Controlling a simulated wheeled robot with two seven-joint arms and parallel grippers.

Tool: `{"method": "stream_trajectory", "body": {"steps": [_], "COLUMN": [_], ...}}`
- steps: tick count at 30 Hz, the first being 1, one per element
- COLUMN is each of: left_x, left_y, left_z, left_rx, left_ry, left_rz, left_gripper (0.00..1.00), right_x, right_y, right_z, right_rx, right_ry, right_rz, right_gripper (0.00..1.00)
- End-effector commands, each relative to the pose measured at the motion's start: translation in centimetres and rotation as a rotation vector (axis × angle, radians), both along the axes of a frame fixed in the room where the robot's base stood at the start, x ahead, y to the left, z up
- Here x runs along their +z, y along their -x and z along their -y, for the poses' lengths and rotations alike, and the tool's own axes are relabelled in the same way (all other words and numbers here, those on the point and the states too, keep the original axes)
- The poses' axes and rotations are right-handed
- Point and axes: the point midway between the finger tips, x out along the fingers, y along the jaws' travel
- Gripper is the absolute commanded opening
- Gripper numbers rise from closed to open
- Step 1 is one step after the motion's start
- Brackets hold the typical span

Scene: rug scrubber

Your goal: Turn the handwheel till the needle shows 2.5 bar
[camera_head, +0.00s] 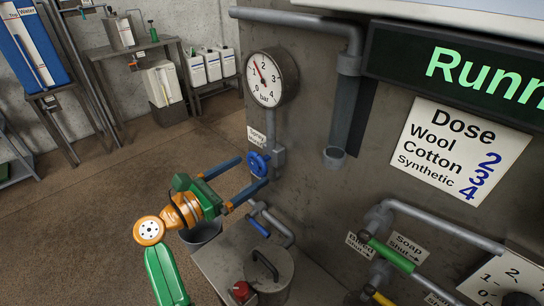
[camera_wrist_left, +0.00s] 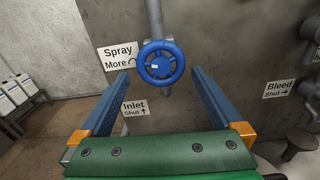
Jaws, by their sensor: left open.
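The blue handwheel (camera_head: 258,164) is mounted on a grey pipe on the machine's wall, below the round gauge (camera_head: 264,80). The gauge's red needle leans up and left, between 1 and 2 as far as I can read it. My left gripper (camera_head: 252,170) is open, its two blue fingers pointing at the handwheel. In the left wrist view, the handwheel (camera_wrist_left: 161,62) shows whole between the left gripper's fingertips (camera_wrist_left: 161,71), with a gap on each side. A "Spray More" label (camera_wrist_left: 117,56) with a curved arrow is beside it. My right gripper is not in view.
Below the wheel is a blue-handled inlet valve (camera_head: 258,228) on a bent pipe. A grey canister (camera_head: 268,272) stands under it. To the right are a green-handled soap valve (camera_head: 390,254) and a dose sign (camera_head: 460,150).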

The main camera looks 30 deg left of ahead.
Motion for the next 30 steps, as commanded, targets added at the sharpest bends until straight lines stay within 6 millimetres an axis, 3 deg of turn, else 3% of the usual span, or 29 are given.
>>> {"method": "stream_trajectory", "body": {"steps": [7,16,17,24,30], "left_x": [0.1,-0.1,-0.1,-0.1,-0.1], "left_y": [-4.3,-4.9,-4.9,-4.9,-4.9], "left_z": [1.6,1.8,1.8,1.8,1.8], "left_rx": [-0.002,-0.001,-0.001,-0.001,-0.001], "left_ry": [0.000,-0.006,-0.006,-0.007,-0.018], "left_rz": [-0.001,-0.003,-0.003,-0.003,0.000], "left_gripper": [1.00,1.00,0.95,0.30,0.27], "right_x": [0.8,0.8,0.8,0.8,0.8], "right_y": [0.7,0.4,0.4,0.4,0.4], "right_z": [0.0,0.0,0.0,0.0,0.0], "right_rx": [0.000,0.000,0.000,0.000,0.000], "right_ry": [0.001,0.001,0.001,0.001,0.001], "right_rz": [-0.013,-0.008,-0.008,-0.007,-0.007], "right_gripper": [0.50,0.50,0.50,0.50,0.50]}}
